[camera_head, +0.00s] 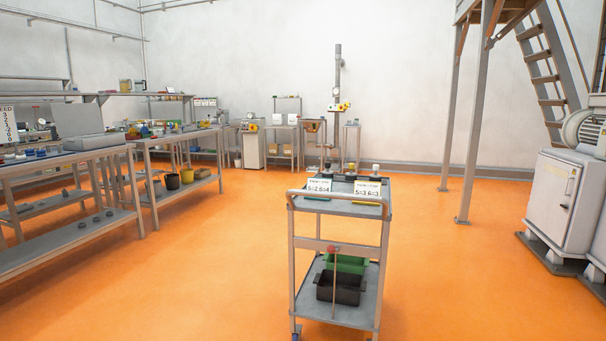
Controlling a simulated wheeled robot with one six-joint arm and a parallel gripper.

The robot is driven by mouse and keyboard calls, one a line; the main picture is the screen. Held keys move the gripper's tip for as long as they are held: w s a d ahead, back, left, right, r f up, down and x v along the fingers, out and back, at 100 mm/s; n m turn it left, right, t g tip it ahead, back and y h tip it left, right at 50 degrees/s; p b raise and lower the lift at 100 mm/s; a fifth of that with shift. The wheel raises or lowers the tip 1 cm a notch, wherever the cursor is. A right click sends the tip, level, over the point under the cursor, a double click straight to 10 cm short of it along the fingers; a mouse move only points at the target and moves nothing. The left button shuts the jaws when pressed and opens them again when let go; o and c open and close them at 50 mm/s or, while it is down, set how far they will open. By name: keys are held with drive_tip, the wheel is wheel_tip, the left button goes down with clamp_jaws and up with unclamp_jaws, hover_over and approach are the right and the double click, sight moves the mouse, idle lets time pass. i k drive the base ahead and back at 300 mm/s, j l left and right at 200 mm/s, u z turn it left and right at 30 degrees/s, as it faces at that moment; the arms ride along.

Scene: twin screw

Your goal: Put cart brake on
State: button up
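A grey two-shelf cart (308,244) stands on the orange floor right of the picture's middle, fairly near me. A thin upright rod with a red knob (332,249) shows at the cart's front; it may be the brake lever, but I cannot tell whether it is on or off. A caster (296,333) shows at the cart's lower left, cut by the picture's edge. The cart's top holds two white cards (319,185) and (367,190) with writing and several small bottle-like items. My gripper is not in view.
A black bin (338,289) and a green bin (346,263) sit on the cart's lower shelf. Long workbenches (62,162) line the left. A grey-white machine cabinet (552,200) and steel posts (473,110) stand right. The floor around the cart is clear.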

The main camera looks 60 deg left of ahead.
sight(331, 249)
drive_tip(key=u, duration=1.85)
